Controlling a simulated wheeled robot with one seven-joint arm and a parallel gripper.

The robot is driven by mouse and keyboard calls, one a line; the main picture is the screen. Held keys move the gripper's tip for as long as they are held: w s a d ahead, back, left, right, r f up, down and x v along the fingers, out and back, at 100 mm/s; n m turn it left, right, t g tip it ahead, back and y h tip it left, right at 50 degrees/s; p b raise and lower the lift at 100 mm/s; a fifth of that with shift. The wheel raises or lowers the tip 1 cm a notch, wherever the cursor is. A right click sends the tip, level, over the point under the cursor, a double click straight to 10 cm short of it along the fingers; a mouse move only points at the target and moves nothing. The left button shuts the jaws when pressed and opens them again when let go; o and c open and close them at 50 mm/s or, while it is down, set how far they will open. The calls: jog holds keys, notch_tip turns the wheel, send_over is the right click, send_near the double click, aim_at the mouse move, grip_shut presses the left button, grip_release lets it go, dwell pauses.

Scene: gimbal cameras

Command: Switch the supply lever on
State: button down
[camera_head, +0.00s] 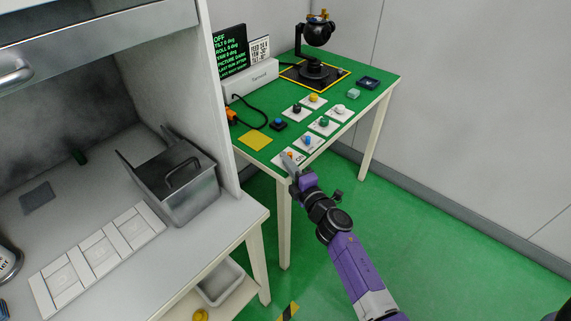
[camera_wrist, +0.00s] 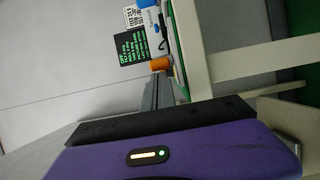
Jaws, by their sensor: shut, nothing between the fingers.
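The fingers partly hide the plate. The dark screen (camera_head: 228,52) shows green text with "OFF" on top.
Several plates with coloured knobs, including a blue one (camera_head: 307,140) and a green one (camera_head: 324,122), lie close beyond my gripper. A black gimbal camera (camera_head: 318,35) stands at the back. A yellow pad (camera_head: 254,140) lies left. The grey bench (camera_head: 235,225) is left; the floor right is clear.

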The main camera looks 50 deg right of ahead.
aim_at(300, 160)
jog(key=shift+s+d, duration=0.15)
jog(key=shift+d, duration=0.05)
jog(key=shift+s+d+r+p, duration=0.1)
jog(key=shift+s+d+p, duration=0.25)
jog(key=shift+d+p, duration=0.4)
jog(key=shift+s+d+p, duration=0.15)
jog(key=shift+d+p, duration=0.4)
jog(key=shift+d, duration=0.4)
jog(key=shift+s, duration=0.1)
